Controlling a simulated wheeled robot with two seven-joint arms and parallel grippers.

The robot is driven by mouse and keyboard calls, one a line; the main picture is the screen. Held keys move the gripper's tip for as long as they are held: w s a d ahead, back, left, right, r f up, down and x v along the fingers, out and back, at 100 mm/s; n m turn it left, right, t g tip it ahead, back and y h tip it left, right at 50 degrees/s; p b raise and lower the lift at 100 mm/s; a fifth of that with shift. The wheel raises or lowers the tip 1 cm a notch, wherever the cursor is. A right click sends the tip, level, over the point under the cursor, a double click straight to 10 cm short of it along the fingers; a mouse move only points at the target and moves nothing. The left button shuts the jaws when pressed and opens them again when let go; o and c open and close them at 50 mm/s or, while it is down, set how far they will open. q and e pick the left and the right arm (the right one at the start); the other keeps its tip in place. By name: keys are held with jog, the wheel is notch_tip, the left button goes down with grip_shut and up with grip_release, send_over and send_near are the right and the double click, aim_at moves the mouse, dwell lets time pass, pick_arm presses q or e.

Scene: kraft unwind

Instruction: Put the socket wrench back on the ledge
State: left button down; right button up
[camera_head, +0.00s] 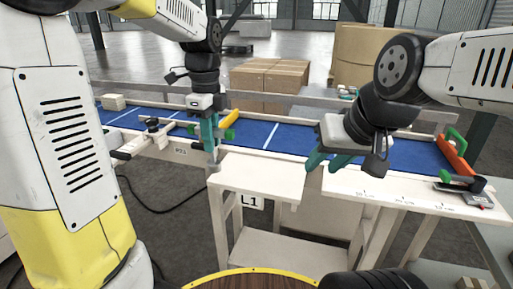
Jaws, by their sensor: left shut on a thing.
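My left gripper (211,142) points down over the near edge of the blue-topped bench, its teal fingers shut on a slim grey thing (214,167). This is likely the socket wrench; it hangs roughly upright and most of it is hidden by the fingers. Its lower end is close to the pale ledge (255,178) along the bench's near side; I cannot tell if they touch. My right gripper (328,163) is over the near edge further right, its teal fingers apart with nothing seen between them.
A yellow cylinder with a green part (229,120) lies just right of my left gripper on the blue bench top (290,134). A dark clamp-like tool (153,131) is left of it. An orange bar with a green handle (456,153) and a dark-and-green tool (462,184) are at the right end.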

pick_arm(q)
jog(key=w+d+f, duration=0.1)
jog(key=d, duration=0.2)
jog(key=w+d+f, duration=0.2)
jog(key=d, duration=0.2)
jog(key=w+d+f, duration=0.1)
jog(key=w+d, duration=0.1)
jog(key=d, duration=0.1)
jog(key=shift+d+f, duration=0.2)
jog(key=shift+f, duration=0.1)
jog(key=c, duration=1.3)
grip_release()
